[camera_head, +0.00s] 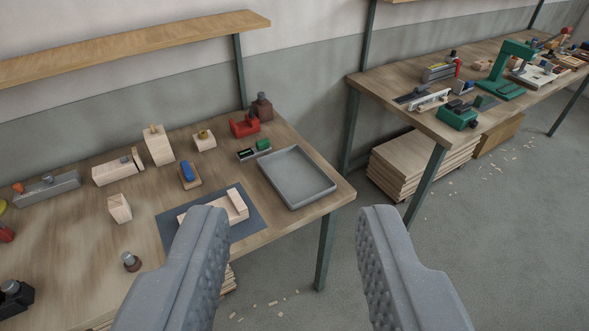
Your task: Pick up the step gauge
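My gripper (292,215) is open and empty, its two grey ridged fingers wide apart in the foreground, above and in front of the left bench (75,245). I cannot tell for sure which thing is the step gauge. A pale wooden piece with a stepped shape (237,203) lies on a dark blue mat (245,229) on the left bench, partly behind the left finger. No finger appears to touch any thing on the bench.
The empty grey tray (328,196) sits at the left bench's right end. A red clamp-like tool (243,126) and wooden blocks (158,146) stand behind. A second bench (420,112) at right holds a green press (507,70) and tools. Open floor lies between.

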